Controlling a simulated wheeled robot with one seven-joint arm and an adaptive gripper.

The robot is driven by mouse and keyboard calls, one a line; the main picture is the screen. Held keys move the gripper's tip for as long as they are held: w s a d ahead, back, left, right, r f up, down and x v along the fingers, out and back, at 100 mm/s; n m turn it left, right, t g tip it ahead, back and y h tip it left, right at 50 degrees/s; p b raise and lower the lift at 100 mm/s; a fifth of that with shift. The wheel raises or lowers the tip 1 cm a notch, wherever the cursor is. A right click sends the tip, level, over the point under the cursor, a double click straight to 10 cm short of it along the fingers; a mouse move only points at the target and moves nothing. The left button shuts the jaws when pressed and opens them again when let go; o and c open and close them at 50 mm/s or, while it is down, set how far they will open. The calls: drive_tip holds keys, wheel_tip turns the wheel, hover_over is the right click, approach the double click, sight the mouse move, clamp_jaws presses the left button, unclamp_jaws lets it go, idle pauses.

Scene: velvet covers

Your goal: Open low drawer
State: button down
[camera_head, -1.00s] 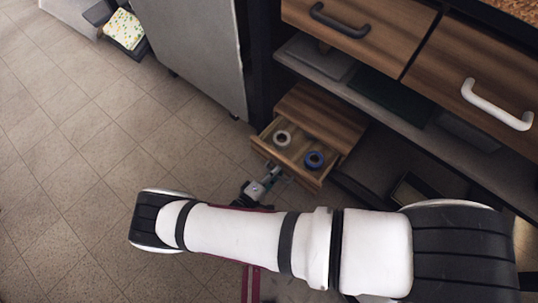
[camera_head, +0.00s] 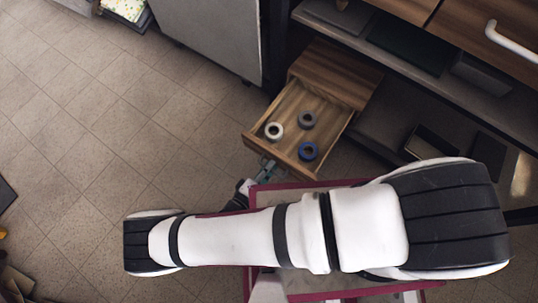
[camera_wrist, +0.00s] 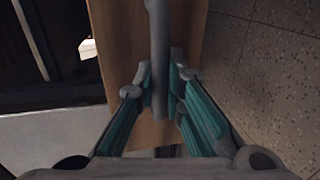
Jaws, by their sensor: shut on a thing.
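The low drawer (camera_head: 283,145) is a wooden drawer, pulled well out of a small wooden cabinet (camera_head: 336,72) near the floor. My gripper (camera_head: 266,171) is at the drawer's front, partly hidden by my arm. In the wrist view my gripper (camera_wrist: 160,88) has its fingers closed around a grey bar handle (camera_wrist: 159,45) on the wooden drawer front (camera_wrist: 112,40).
A shelf unit with larger wooden drawers (camera_head: 480,40) stands at the upper right, with a white handle (camera_head: 511,41). A grey cabinet (camera_head: 215,35) stands behind. Tiled floor (camera_head: 110,130) to the left is mostly clear. A dark open box (camera_head: 432,145) lies at the right.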

drive_tip(key=c, duration=1.9)
unclamp_jaws()
